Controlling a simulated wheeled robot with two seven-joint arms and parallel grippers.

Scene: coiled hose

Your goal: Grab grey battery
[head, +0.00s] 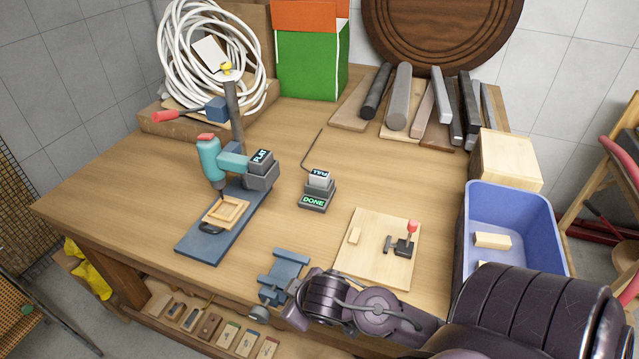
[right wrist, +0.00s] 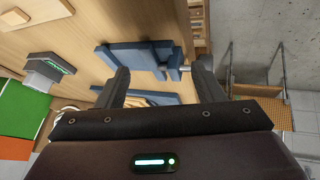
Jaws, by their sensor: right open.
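A grey battery block (head: 320,179) marked FULL sits in a dark charger (head: 313,200) with a green DONE display, mid-table in the head view. A second, darker grey block (head: 262,161) marked FLAT is at the grip end of the teal drill (head: 212,160). In the right wrist view the charger (right wrist: 49,69) shows at the left, outside the jaws. My right gripper (right wrist: 160,84) is open and empty, with the blue vise (right wrist: 138,54) in view beyond its fingers. In the head view my right arm hides its fingertips. My left gripper is out of view.
The vise (head: 284,276) stands at the table's front edge beside my right arm. A wooden board (head: 375,262) with a red-knobbed lever and a blue bin (head: 510,205) lie to the right. A coiled white hose (head: 210,60) is at back left. The table around the charger is mostly clear.

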